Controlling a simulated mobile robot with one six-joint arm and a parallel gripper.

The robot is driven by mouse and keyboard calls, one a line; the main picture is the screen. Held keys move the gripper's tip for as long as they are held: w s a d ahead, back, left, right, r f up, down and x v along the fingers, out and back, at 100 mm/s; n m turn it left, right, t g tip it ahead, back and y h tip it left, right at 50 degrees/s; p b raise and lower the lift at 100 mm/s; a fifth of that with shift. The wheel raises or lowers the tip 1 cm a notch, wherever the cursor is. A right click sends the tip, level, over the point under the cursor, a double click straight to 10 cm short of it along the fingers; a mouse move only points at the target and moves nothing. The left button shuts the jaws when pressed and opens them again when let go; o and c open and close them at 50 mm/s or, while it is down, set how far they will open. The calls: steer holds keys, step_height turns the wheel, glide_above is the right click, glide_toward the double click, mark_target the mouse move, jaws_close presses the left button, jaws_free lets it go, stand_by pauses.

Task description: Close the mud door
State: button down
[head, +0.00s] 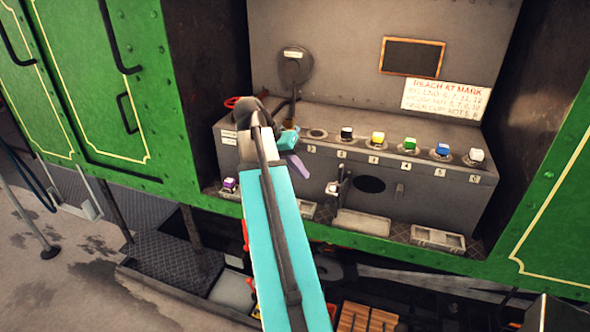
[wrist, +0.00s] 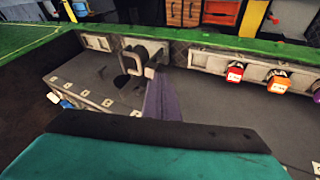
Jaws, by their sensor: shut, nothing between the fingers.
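The grey bench (head: 440,199) has a dark oval opening (head: 370,184) in its front face. A small upright piece (head: 335,187) stands out just left of the opening; it looks like the mud door swung open, seen nearly edge-on. A small catch (head: 399,190) sits right of the opening. My gripper (head: 304,172) has purple fingers, shut and empty, in front of the bench's left part, left of the door. In the wrist view the shut fingers (wrist: 160,88) point toward a dark grey piece with a frame-like handle (wrist: 146,54); I cannot tell whether they touch.
Capped fittings in black (head: 347,133), yellow, green, blue and white line the bench top. A red handwheel (head: 233,102) and a round-headed lever (head: 295,66) are at the left. Trays (head: 437,238) lie along the front ledge. Green side panels (head: 85,70) flank the opening.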

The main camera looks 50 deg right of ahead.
steer(key=s+d+f+b, duration=0.2)
steer(key=s+f, duration=0.1)
steer(key=s, duration=0.2)
steer(key=shift+d+f, duration=0.2)
steer(key=shift+f, duration=0.05)
stand_by(0.5)
